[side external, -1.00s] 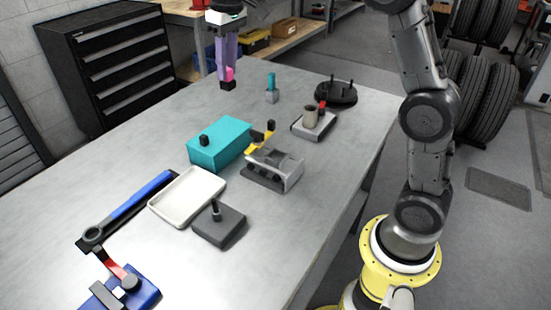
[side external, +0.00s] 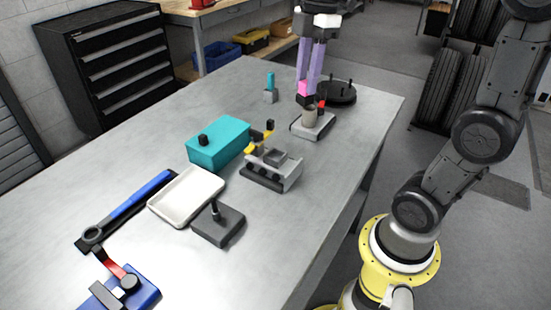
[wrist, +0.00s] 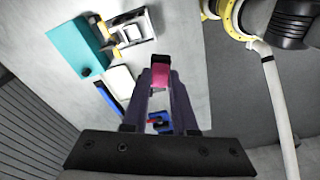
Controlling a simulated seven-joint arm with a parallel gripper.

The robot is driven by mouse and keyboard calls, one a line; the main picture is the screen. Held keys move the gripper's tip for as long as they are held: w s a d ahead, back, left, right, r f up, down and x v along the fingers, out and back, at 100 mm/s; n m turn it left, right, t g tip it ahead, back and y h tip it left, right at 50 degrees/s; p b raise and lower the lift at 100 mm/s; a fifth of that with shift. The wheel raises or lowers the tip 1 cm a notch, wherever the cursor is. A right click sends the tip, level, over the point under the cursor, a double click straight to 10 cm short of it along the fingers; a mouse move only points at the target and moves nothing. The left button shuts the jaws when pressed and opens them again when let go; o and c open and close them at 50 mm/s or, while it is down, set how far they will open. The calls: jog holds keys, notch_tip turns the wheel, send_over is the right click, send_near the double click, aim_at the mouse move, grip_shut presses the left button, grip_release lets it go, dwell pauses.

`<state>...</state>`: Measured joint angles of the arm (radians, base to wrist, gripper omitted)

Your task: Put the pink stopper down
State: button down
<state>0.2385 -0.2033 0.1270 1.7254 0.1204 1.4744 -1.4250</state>
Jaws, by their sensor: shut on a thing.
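The pink stopper (side external: 303,88) is between the purple fingers of my gripper (side external: 304,86), which is shut on it. A black part shows at its lower end. The stopper is held up above the grey-beige cup (side external: 309,115) on a light grey base plate (side external: 322,126); in the side external view its lower end is close to the cup's rim, and I cannot tell whether they touch. In the wrist view the pink stopper (wrist: 161,76) shows between the fingertips, with the black part beyond it.
A red-topped piece (side external: 321,104) stands beside the cup. A dark round base with pegs (side external: 338,93) is behind. A teal upright piece (side external: 270,82), a teal box (side external: 222,150), a grey fixture (side external: 270,170) and a white tray (side external: 180,198) stand elsewhere.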

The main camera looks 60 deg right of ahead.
jog(key=s+f+n, duration=0.5)
jog(key=s+f, duration=0.1)
jog(key=shift+g, duration=0.3)
jog(key=w+f, duration=0.3)
jog(key=w, duration=0.1)
jog(key=w+f, duration=0.3)
jog(key=w, duration=0.2)
jog(key=w+d+f, duration=0.1)
jog(key=w+f, duration=0.2)
jog(key=w, duration=0.1)
jog(key=shift+w+d+f, duration=0.1)
jog(key=shift+w+f, duration=0.1)
jog(key=shift+f, duration=0.15)
jog(key=shift+w+f, duration=0.2)
jog(key=shift+f, duration=1.55)
jog(key=shift+f, duration=0.1)
